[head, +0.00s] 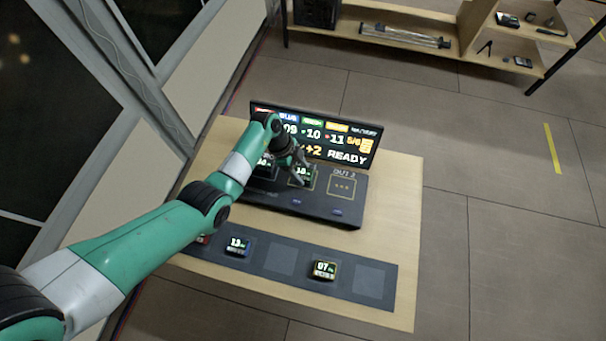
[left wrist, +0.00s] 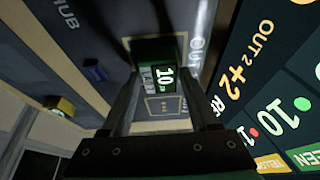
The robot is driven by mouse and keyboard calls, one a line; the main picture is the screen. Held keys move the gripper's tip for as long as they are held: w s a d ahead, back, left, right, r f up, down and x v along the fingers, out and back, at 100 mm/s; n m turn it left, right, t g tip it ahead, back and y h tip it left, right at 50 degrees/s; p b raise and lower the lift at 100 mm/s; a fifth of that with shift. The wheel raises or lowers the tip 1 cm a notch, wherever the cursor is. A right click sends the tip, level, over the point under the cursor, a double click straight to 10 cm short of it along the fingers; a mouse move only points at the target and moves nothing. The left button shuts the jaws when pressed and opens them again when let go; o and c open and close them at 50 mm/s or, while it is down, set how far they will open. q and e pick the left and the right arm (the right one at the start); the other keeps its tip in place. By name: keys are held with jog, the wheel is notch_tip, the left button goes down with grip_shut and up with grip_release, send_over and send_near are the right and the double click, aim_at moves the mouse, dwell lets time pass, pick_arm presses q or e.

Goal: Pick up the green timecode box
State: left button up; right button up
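The green timecode box (head: 302,176), its display reading 10, sits in a slot of the dark hub (head: 284,200) on the table. It also shows in the left wrist view (left wrist: 165,78), between the fingertips. My left gripper (head: 305,168) is above the hub, pointing down at the box, with its fingers spread on either side of it. In the left wrist view (left wrist: 160,85) the fingers flank the box; I cannot tell whether they touch it. My right gripper is in neither view.
The display screen (head: 330,140) stands behind the hub. Another box is partly hidden in the slot left of the green one; the slot on the right is empty. A dark strip (head: 280,262) in front holds other boxes, including a blue-edged (head: 238,245) and a yellow-edged one (head: 325,269).

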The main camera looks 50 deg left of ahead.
pick_arm(q)
grip_shut()
